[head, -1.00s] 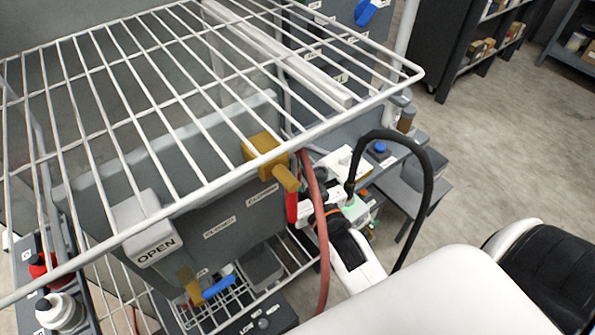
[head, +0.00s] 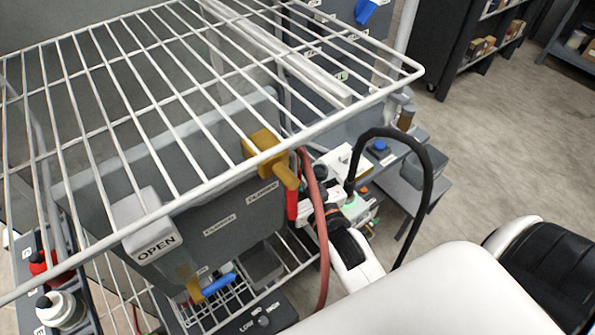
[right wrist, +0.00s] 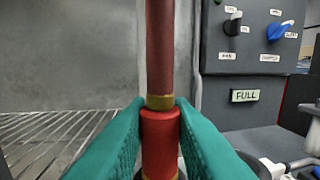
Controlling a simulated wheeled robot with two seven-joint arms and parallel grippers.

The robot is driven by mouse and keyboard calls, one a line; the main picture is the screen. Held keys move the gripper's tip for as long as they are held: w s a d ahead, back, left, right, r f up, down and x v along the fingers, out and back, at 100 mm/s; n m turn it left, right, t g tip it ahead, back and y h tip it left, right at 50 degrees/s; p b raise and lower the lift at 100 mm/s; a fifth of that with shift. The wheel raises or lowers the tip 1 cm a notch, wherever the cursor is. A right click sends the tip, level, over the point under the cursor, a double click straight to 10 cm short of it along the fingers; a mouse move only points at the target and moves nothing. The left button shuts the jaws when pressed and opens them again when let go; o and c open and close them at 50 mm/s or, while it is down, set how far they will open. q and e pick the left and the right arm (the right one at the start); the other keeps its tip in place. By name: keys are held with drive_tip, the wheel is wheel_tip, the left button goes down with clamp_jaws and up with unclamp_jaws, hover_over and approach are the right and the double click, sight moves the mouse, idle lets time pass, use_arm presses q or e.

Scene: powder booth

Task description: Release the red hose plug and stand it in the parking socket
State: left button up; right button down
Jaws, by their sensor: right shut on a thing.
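In the right wrist view, the red hose plug (right wrist: 160,138) stands upright between the two teal fingers of my right gripper (right wrist: 160,125), which is shut on it. A brass ring tops the plug, and a dull red hose (right wrist: 159,45) rises from it. In the head view, the hose (head: 319,235) hangs past the front of my right gripper (head: 305,205), whose fingertips are mostly hidden. A bright red piece (head: 291,205) shows beside it, below a yellow fitting (head: 265,150); I cannot tell whether it is the plug. I cannot make out the parking socket. My left gripper is not in view.
A blue-handled yellow valve (head: 218,284) sits lower down. A black hose loop (head: 428,180) arches right of my gripper.

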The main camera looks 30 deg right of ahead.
drive_tip(key=c, duration=1.2)
unclamp_jaws()
drive_tip(key=shift+s+f, duration=0.1)
drive_tip(key=shift+s, duration=0.15)
drive_tip(key=s+b, duration=0.1)
drive_tip(key=s, duration=0.4)
drive_tip(key=s+b, duration=0.2)
drive_tip(key=s, duration=0.3)
drive_tip(key=shift+a+f, duration=0.1)
drive_tip(key=shift+f, duration=0.1)
drive_tip(key=shift+s+r+b, duration=0.1)
drive_tip(key=shift+s+b, duration=0.25)
drive_tip(key=shift+s, duration=0.45)
